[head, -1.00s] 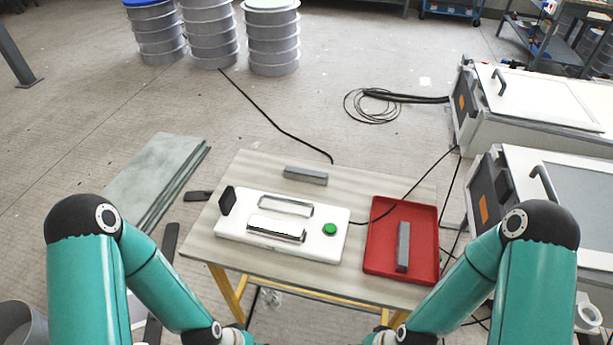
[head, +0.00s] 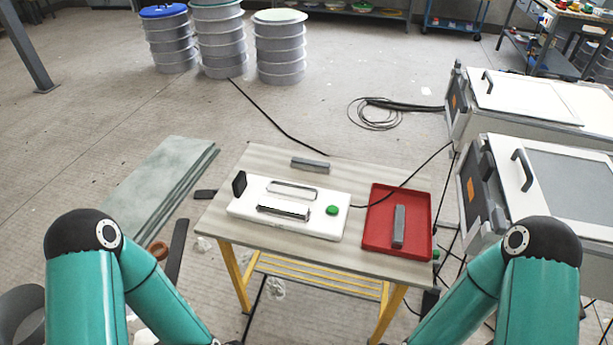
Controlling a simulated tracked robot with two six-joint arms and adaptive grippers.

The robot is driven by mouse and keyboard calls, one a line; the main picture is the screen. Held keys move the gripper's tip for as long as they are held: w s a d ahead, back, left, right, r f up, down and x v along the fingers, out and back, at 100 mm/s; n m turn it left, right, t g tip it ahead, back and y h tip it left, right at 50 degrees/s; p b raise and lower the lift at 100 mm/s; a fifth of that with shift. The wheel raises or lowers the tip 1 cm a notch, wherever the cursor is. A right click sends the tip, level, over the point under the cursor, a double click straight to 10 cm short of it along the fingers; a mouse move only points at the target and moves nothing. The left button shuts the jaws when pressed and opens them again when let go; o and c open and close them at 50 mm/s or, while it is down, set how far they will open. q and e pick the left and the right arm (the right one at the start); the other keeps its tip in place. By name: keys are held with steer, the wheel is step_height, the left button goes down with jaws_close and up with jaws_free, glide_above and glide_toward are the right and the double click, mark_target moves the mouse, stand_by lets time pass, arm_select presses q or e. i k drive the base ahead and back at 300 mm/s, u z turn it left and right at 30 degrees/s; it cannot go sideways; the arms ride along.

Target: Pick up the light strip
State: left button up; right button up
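Two grey bar-shaped pieces show in the head view, and I cannot tell for sure which is the light strip. One grey bar (head: 310,164) lies flat on the bare back part of the table (head: 262,160). The other grey bar (head: 399,226) lies lengthwise in the red tray (head: 372,238) on the table's right side. A white fixture (head: 325,228) at the table's middle has two long slots and a green button (head: 332,210). Both my arms come in at the bottom corners; both grippers are out of view below the frame.
A black block (head: 239,184) stands at the fixture's left end. A black cable crosses the tray. White machines (head: 560,190) stand close on the right. Greenish sheets (head: 160,185) lie on the floor at left. Drums (head: 280,50) stand far back.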

mark_target(296, 162)
steer(key=u, duration=0.45)
steer(key=i, duration=0.35)
steer(key=u, duration=0.4)
